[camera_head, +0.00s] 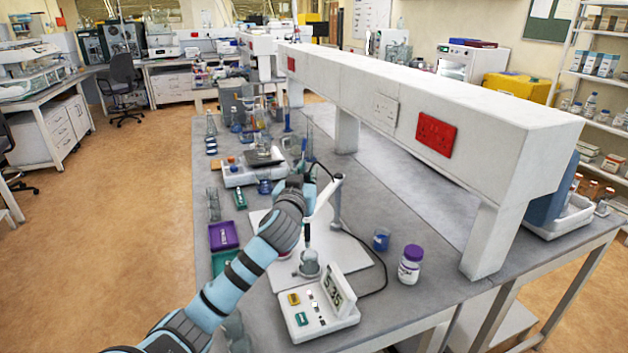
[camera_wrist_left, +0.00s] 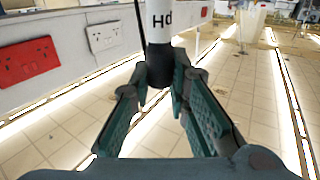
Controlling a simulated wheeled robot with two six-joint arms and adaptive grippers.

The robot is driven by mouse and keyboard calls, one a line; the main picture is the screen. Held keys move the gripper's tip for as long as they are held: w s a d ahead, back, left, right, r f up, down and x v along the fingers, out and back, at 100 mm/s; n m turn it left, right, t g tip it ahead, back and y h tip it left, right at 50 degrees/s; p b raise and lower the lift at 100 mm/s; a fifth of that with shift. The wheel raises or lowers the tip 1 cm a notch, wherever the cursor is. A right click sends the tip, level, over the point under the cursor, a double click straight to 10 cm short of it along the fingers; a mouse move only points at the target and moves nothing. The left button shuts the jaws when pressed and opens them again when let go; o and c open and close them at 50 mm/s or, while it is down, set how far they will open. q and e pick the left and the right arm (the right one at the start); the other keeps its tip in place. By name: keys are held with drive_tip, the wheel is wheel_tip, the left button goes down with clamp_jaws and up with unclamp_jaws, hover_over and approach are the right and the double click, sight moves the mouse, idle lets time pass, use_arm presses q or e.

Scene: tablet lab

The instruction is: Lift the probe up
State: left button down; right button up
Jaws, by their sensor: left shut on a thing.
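My left gripper (camera_head: 303,186) is shut on the probe (camera_wrist_left: 160,22), which has a white body with dark lettering and a black lower part. In the left wrist view, the two fingertips (camera_wrist_left: 160,82) close around the black part. In the head view the probe's lower end (camera_head: 307,232) hangs upright over a small glass beaker (camera_head: 309,263); whether the tip is inside the beaker I cannot tell. The gripper partly hides the probe's top. My right gripper is not in view.
A meter (camera_head: 322,306) with a display and coloured buttons stands in front of the white stand base (camera_head: 358,262). A purple-lidded bottle (camera_head: 410,265) and a blue beaker (camera_head: 381,240) stand to the right. Purple (camera_head: 223,237) and green trays lie left. A long white shelf (camera_head: 440,105) runs behind.

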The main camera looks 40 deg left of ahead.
use_arm(q)
drive_tip(key=shift+d+r, duration=0.15)
drive_tip(key=shift+r, duration=0.2)
drive_tip(key=c, duration=1.8)
unclamp_jaws()
drive_tip(key=shift+o, duration=1.3)
drive_tip(key=shift+w, duration=0.1)
drive_tip(key=shift+d, duration=0.15)
drive_tip(key=shift+f, duration=0.1)
drive_tip(key=v, duration=1.2)
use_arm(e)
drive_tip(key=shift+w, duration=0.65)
use_arm(q)
drive_tip(key=shift+w+f, duration=0.1)
